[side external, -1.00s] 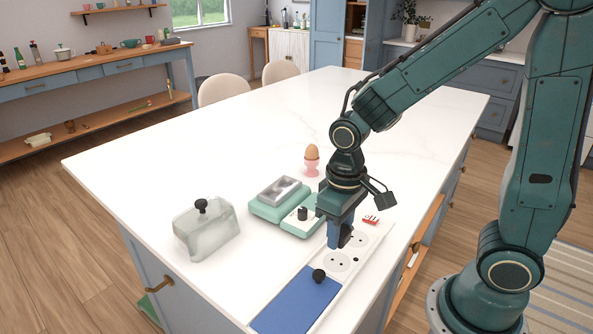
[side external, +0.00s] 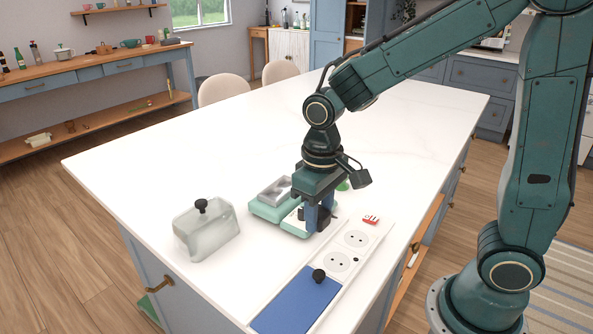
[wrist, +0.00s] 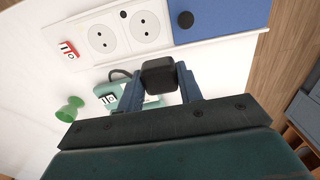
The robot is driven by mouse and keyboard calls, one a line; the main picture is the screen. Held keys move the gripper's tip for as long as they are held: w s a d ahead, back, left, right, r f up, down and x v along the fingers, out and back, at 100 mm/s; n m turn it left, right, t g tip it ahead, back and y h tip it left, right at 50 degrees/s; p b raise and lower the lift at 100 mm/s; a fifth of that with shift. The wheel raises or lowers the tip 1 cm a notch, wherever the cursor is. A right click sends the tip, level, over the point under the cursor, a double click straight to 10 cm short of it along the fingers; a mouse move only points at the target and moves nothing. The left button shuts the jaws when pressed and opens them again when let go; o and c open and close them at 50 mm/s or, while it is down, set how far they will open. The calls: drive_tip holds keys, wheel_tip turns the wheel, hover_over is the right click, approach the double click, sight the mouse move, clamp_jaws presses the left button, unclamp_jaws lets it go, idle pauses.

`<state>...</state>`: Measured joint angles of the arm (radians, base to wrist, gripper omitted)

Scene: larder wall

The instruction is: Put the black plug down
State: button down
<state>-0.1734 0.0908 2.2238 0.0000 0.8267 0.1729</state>
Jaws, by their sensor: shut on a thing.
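My gripper (side external: 318,222) is shut on the black plug (wrist: 160,74), which sits between the two blue fingers in the wrist view. In the side view the gripper is over the right part of the mint-green appliance (side external: 294,232), and the plug is mostly hidden by the fingers. A dark cable (wrist: 120,74) shows beside the plug in the wrist view. The white socket strip (side external: 356,254) lies to the right of the gripper, with two round sockets in view, both empty. I cannot tell whether the plug touches anything below.
A blue panel (side external: 295,302) with a black knob (side external: 319,275) covers the strip's near end. A red switch (side external: 371,220) is at its far end. A translucent box (side external: 209,234) with a black knob stands left. A green stand (wrist: 68,108) is nearby. The white counter has free room behind.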

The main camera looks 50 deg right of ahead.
drive_tip(key=w+a+r, duration=0.3)
drive_tip(key=r, duration=0.2)
drive_tip(key=w+a+r, duration=0.3)
drive_tip(key=w+r, duration=0.1)
drive_tip(key=r, duration=0.2)
drive_tip(key=shift+a+r, duration=0.25)
drive_tip(key=shift+a, duration=0.05)
drive_tip(key=shift+w, duration=0.1)
hover_over(270, 264)
wheel_tip(270, 264, down, 16)
drive_tip(key=shift+w+r, duration=0.1)
drive_tip(key=shift+f, duration=2.1)
drive_tip(key=shift+f, duration=0.6)
